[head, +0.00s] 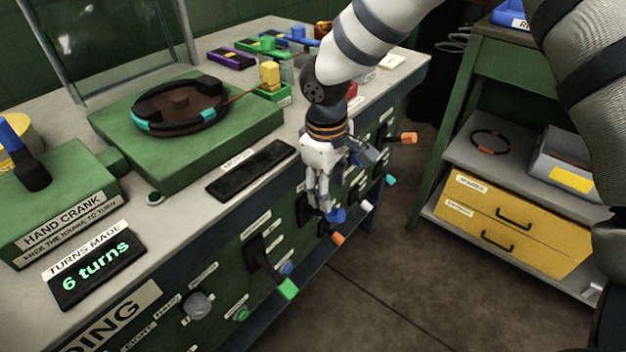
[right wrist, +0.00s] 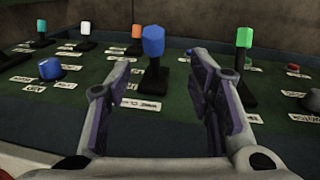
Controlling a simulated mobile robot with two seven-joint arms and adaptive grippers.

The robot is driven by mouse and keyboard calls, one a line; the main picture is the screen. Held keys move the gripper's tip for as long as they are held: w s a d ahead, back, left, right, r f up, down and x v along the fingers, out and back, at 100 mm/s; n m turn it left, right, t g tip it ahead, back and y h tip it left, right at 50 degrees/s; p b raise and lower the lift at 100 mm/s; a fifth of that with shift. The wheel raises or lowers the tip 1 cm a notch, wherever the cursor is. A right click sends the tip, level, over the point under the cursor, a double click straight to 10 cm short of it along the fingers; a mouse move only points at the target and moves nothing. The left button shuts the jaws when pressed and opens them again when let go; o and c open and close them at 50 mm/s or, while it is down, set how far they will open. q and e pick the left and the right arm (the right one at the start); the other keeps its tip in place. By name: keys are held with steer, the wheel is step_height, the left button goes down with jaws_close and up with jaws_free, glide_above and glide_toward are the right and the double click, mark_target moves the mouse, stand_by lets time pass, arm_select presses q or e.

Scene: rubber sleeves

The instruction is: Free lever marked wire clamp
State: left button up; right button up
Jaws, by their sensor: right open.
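In the right wrist view the lever with a blue handle (right wrist: 153,42) stands on a dark base behind a label (right wrist: 142,103) that seems to read WIRE CLAMP, partly hidden by a finger. My right gripper (right wrist: 160,68) is open, with one finger on each side of this lever in the picture; no contact shows. In the head view the right gripper (head: 319,200) points down at the front panel, close to the blue handle (head: 337,215). The lever's lower part is hidden there by the gripper. My left gripper is not in view.
Neighbouring levers have orange (head: 338,239), white (head: 366,206) and green (head: 288,289) handles. The green one (right wrist: 243,37) stands just right of my fingers in the wrist view. A turns display (head: 96,266) reads 6 turns. A green shelf unit with yellow drawers (head: 510,228) stands right.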

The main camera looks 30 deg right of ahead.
mark_target(333, 210)
steer(key=f, duration=0.2)
steer(key=d+f, duration=0.1)
steer(key=f, duration=0.1)
steer(key=shift+d+f+b, duration=0.1)
steer(key=shift+f+b, duration=0.2)
steer(key=shift+b, duration=0.05)
steer(key=f, duration=0.5)
steer(key=shift+w+d+f+b, duration=0.1)
steer(key=shift+w+d+b, duration=0.15)
steer(key=shift+d+b, duration=0.1)
steer(key=shift+w+f, duration=0.1)
steer(key=shift+f, duration=0.35)
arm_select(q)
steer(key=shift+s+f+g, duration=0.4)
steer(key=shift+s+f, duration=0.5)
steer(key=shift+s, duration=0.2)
arm_select(e)
jaws_close()
